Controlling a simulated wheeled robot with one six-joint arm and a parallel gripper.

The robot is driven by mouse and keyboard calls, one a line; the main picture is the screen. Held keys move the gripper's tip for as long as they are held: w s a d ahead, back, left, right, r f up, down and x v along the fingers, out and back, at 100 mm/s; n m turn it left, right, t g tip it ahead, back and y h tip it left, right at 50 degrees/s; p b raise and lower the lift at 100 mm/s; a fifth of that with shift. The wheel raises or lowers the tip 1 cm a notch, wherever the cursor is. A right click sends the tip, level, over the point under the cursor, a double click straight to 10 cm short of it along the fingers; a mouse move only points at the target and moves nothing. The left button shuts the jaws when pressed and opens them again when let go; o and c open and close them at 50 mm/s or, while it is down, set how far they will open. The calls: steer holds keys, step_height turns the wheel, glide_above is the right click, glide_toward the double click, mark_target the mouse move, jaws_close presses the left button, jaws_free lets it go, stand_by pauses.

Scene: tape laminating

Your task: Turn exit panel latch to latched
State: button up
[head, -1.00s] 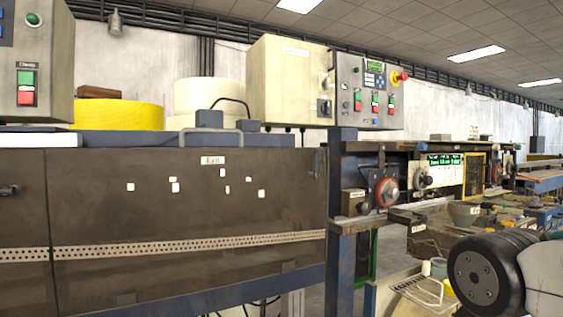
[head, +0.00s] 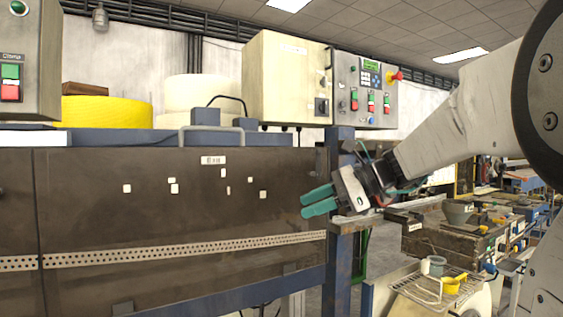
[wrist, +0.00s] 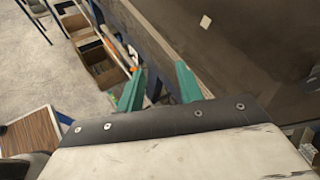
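The brown exit panel (head: 160,205) with a small white label (head: 213,160) spans the left and centre of the head view. The latch cannot be made out clearly. A dark narrow fitting is faint at the panel's upper right edge. My gripper (head: 304,206) is in front of the panel's right edge, its two teal fingers pointing left. In the wrist view the fingers (wrist: 158,75) stand apart with nothing between them. The panel (wrist: 245,50) fills the upper right there. Whether the fingers touch the panel cannot be told.
A blue post (head: 338,270) stands right of the panel, and a blue rail runs below it. A cream control box (head: 285,80) and yellow roll (head: 105,112) sit above. A cluttered bench (head: 440,240) is at the right. The wrist view shows open floor and a cardboard box (wrist: 100,65).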

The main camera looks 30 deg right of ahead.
steer(key=w+d+r+m+t, duration=0.2)
steer(key=d+r+m+t, duration=0.15)
steer(key=d, duration=0.45)
steer(key=w+d+r+m+t, duration=0.25)
steer(key=d+r+m, duration=0.2)
steer(key=d, duration=0.25)
steer(key=shift+n, duration=0.4)
steer(key=x, duration=0.6)
steer(key=shift+w+a+r, duration=0.25)
steer(key=shift+a, duration=0.05)
jaws_close()
